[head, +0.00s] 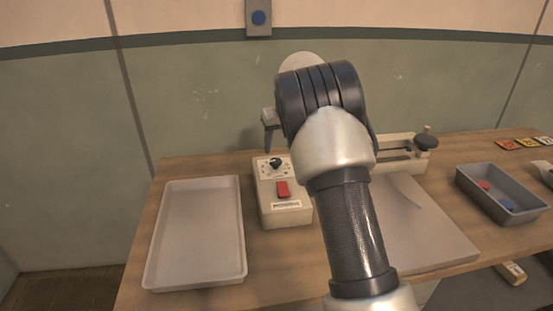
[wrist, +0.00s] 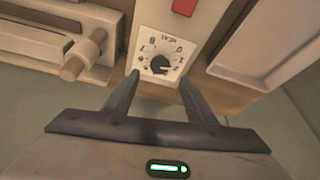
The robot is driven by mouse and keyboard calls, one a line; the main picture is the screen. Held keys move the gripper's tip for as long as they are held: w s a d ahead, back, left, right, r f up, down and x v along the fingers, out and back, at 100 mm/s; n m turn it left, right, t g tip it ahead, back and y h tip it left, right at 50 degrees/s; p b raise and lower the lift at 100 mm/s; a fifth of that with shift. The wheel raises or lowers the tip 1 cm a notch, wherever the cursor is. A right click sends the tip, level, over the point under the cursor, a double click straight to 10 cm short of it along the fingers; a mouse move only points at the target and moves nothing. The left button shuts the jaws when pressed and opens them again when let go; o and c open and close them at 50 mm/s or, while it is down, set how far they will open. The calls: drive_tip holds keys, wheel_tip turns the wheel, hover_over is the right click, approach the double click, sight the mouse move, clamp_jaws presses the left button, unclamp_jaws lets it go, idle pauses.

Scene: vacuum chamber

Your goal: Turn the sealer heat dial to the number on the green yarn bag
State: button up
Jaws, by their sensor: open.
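The heat dial is a black knob on a white numbered plate on the beige sealer box. It shows in the head view (head: 276,163) and the wrist view (wrist: 159,65). Its pointer setting is too small to read surely. My gripper (wrist: 160,80) is open, its two dark fingertips at either side of the dial's lower edge in the wrist view; I cannot tell whether they touch the plate. In the head view one dark finger shows above and behind the dial, and my arm hides the rest. No green yarn bag can be clearly made out.
A red switch (head: 283,189) sits on the box near the dial. A white tray (head: 153,240) lies left. The sealer's bar (head: 400,157) and a pale board (head: 440,240) are right. A grey bin (head: 480,199) holds red and blue pieces. Small coloured cards (head: 527,142) lie far right.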

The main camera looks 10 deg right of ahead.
sight(276, 161)
drive_tip(key=x, duration=0.7)
drive_tip(key=shift+w+f, duration=0.1)
drive_tip(key=shift+f, duration=0.15)
drive_tip(key=c, duration=1)
